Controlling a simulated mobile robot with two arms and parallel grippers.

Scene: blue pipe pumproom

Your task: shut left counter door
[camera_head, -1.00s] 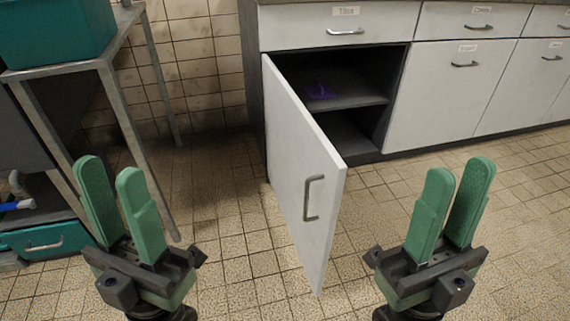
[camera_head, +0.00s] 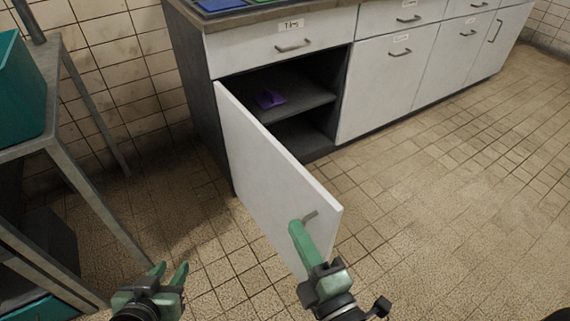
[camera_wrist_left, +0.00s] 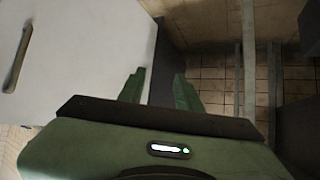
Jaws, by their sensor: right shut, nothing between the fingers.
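The left counter door (camera_head: 262,175) is white and stands wide open, swung out from its left edge toward me. Its handle (camera_head: 311,216) is near the free edge. My right gripper (camera_head: 297,225) is shut and empty, with its fingertips right at the handle; I cannot tell whether they touch. My left gripper (camera_head: 170,270) is open and empty, low to the left of the door. The left wrist view shows the spread left fingers (camera_wrist_left: 158,78), with the white door (camera_wrist_left: 90,45) and its handle (camera_wrist_left: 20,55) to the left.
The open cupboard has a dark shelf (camera_head: 295,98) with a purple object (camera_head: 269,99) on it. A metal table (camera_head: 70,140) with a teal bin (camera_head: 18,85) stands at left. Closed white doors (camera_head: 385,90) continue right. The tiled floor (camera_head: 450,190) at right is clear.

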